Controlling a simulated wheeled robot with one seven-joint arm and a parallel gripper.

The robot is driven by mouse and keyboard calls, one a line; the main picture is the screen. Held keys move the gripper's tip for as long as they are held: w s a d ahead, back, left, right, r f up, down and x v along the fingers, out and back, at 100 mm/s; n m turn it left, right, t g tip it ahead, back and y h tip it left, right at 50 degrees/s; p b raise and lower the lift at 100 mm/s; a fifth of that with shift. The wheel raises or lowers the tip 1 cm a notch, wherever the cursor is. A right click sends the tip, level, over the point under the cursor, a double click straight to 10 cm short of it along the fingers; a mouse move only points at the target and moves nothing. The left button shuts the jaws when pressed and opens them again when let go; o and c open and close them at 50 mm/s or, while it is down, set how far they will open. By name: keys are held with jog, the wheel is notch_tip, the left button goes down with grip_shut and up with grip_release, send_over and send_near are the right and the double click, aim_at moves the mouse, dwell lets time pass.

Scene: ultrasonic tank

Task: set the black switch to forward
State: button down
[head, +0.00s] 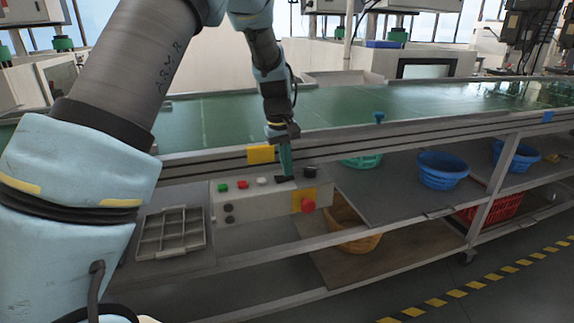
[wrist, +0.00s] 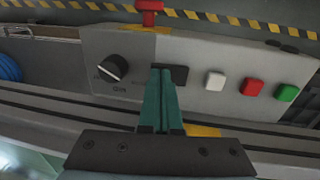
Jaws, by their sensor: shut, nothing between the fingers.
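A grey control box (head: 258,205) stands on the shelf under the conveyor edge. On its top is a flat black rectangular switch (head: 281,179), which also shows in the wrist view (wrist: 180,75). My gripper (head: 287,173) points down with its green fingers shut and empty. In the wrist view its fingertips (wrist: 161,70) are at one side of the black switch and cover part of it. I cannot tell whether they touch it, nor which way it is set. A round black knob (wrist: 113,67) with a white mark sits beside it, apart from the fingers.
White (wrist: 214,81), red (wrist: 252,87) and green (wrist: 287,93) buttons line the box top. A red emergency stop (head: 307,205) is on its front. The green conveyor (head: 400,107) runs behind. A grey divided tray (head: 171,233) lies at the left; blue baskets (head: 443,170) are to the right.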

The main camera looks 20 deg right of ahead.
aim_at(281, 178)
jog(key=shift+s+d+r+p, duration=0.1)
jog(key=shift+d+p, duration=0.05)
jog(key=shift+p, duration=0.35)
jog(key=shift+f+y, duration=0.35)
jog(key=shift+y, duration=0.05)
jog(key=shift+a, duration=0.95)
jog(key=shift+r, duration=0.15)
jog(key=r+p, duration=0.3)
jog(key=r, duration=0.1)
jog(key=shift+w+a+r+p, duration=0.1)
jog(key=shift+w+r+p, duration=0.1)
jog(key=shift+p, duration=0.2)
jog(key=shift+r+b, duration=0.35)
jog(key=shift+b, duration=0.15)
notch_tip(281, 178, up, 9)
jog(key=b, duration=0.1)
jog(key=shift+a+b, duration=0.4)
